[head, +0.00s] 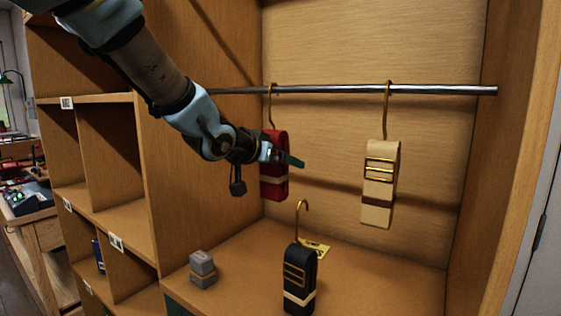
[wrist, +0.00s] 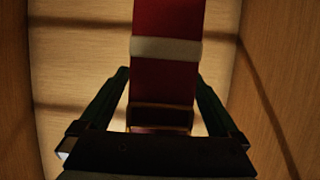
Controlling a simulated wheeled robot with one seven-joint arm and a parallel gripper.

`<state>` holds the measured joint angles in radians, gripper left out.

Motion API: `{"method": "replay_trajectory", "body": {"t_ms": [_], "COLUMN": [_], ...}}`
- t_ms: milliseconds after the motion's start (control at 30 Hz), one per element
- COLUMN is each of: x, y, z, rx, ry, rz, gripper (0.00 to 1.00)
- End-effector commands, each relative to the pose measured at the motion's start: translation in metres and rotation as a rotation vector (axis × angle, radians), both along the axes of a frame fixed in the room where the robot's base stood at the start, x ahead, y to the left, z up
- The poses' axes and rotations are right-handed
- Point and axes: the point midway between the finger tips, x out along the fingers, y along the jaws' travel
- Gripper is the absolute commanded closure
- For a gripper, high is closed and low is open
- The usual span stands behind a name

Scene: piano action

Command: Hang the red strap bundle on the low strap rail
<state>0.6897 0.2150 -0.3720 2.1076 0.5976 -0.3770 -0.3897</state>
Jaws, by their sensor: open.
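The red strap bundle (head: 275,180) hangs by its gold hook (head: 270,105) from the metal rail (head: 430,90). It has a cream band, which also shows in the wrist view on the red bundle (wrist: 168,85). My gripper (head: 290,158) is in front of the bundle and hides part of it in the head view. In the wrist view my gripper (wrist: 160,95) is open, with one dark finger on each side of the bundle and gaps between. The bundle's top and hook are not in the wrist view.
A tan strap bundle (head: 380,185) hangs from the same rail farther right. A black strap bundle (head: 299,278) with a gold hook stands on the shelf floor near a yellow label (head: 318,250). A small grey block stack (head: 203,268) stands at left. Cubbies (head: 95,170) line the left side.

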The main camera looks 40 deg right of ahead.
Motion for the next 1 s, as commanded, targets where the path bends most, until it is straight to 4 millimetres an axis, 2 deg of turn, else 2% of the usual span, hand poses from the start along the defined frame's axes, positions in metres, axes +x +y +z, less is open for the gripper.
{"method": "replay_trajectory", "body": {"t_ms": [167, 500, 700, 1000], "x": [-0.001, -0.016, -0.023, -0.025], "y": [0.008, 0.065, 0.089, 0.097], "z": [0.005, 0.031, 0.040, 0.041], "rx": [0.000, 0.000, -0.001, 0.000], "ry": [-0.003, -0.004, -0.002, 0.001], "rz": [0.001, 0.003, 0.001, 0.001], "gripper": [0.03, 0.03, 0.03, 0.03]}}
